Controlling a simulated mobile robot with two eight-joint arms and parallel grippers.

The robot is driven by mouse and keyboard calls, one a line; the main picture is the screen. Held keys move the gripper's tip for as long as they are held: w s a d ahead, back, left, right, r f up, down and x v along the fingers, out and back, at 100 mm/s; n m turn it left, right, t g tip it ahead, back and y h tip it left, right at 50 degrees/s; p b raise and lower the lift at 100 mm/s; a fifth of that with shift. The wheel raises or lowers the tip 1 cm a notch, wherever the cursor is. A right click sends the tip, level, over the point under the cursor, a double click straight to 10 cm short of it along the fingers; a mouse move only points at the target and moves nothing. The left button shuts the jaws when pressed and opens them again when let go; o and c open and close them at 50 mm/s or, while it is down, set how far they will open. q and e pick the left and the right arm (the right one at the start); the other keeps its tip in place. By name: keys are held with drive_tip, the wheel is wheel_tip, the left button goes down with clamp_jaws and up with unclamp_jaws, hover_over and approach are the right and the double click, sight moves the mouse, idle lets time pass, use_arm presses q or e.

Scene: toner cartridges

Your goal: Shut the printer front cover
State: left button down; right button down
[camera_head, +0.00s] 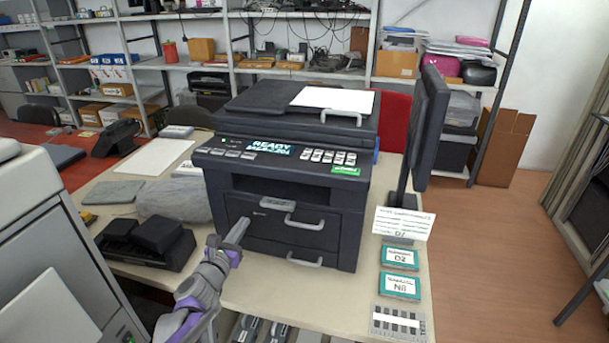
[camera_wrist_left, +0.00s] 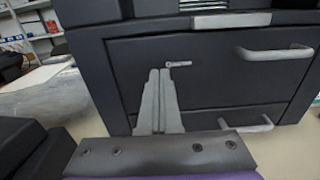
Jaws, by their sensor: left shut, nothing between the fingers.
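The dark printer (camera_head: 290,170) stands on the table with its display reading READY. Its front cover (camera_head: 295,212) is upright and looks flush with the printer's front; a small gap cannot be ruled out. The cover's grey handle (camera_head: 277,204) also shows in the left wrist view (camera_wrist_left: 275,53). My left gripper (camera_head: 240,222) is shut and empty, in front of the cover's left part. In the left wrist view my left gripper (camera_wrist_left: 160,75) points at the front cover (camera_wrist_left: 210,80), near a small latch-like mark; contact cannot be told. My right gripper is not in view.
A lower drawer handle (camera_head: 304,261) sticks out below the cover. A black device (camera_head: 145,242) lies left of the printer. A monitor (camera_head: 428,125) and teal-edged cards (camera_head: 400,286) are at the right. The table's front strip is mostly clear.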

use_arm(q)
drive_tip(key=v, duration=0.5)
drive_tip(key=shift+s, duration=0.35)
